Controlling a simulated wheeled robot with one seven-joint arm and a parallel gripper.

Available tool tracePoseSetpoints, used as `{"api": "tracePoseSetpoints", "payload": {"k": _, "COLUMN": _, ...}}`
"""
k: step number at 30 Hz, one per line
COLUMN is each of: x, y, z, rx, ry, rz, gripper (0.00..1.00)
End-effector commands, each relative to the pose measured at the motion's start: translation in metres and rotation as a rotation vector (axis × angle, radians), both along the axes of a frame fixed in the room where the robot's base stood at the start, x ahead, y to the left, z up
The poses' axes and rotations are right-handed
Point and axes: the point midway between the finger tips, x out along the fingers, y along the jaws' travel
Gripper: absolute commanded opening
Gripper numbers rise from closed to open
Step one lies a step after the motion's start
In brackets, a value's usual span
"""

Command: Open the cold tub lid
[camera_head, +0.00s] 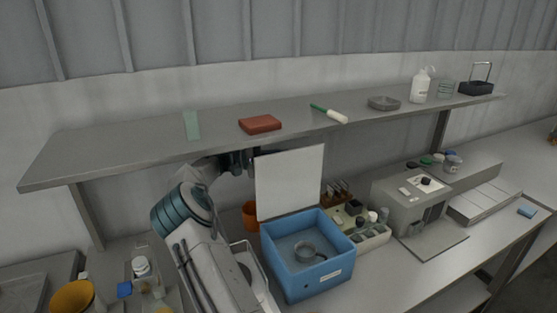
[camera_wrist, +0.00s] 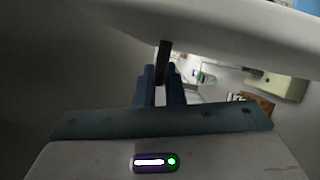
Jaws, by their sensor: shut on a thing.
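The cold tub is a blue box (camera_head: 308,262) on the bench in the head view, with a small round pan (camera_head: 308,252) inside. Its white lid (camera_head: 290,182) stands about upright at the tub's back, so the inside is open to view. My gripper (camera_head: 245,161) is at the upper left edge of the lid, partly hidden behind it. In the wrist view, the blue fingers of my gripper (camera_wrist: 161,80) are shut on a dark bar, which appears to be the lid's handle (camera_wrist: 164,55). The pale lid (camera_wrist: 220,25) spans the top there.
A grey shelf (camera_head: 130,150) runs just above my gripper and the lid, with a red-brown block (camera_head: 260,124) on it. An orange cup (camera_head: 250,215) stands left of the tub. A rack of bottles (camera_head: 368,235) and a grey machine (camera_head: 410,205) stand to the right.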

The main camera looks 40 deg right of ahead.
Motion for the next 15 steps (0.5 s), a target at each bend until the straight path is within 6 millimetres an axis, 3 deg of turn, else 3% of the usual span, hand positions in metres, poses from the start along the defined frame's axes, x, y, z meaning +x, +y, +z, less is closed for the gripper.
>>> {"api": "tracePoseSetpoints", "payload": {"k": 10, "x": 0.0019, "y": 0.0024, "z": -0.0042, "rx": 0.005, "ry": 0.0, "rz": 0.006, "gripper": 0.0}}
{"api": "tracePoseSetpoints", "payload": {"k": 11, "x": 0.0019, "y": 0.0025, "z": -0.0043, "rx": 0.005, "ry": -0.001, "rz": 0.006, "gripper": 0.17}}
{"api": "tracePoseSetpoints", "payload": {"k": 12, "x": 0.0019, "y": 0.0026, "z": -0.0042, "rx": 0.005, "ry": 0.0, "rz": 0.006, "gripper": 0.28}}
{"api": "tracePoseSetpoints", "payload": {"k": 15, "x": 0.0018, "y": 0.0024, "z": -0.0036, "rx": 0.004, "ry": -0.001, "rz": 0.005, "gripper": 0.31}}
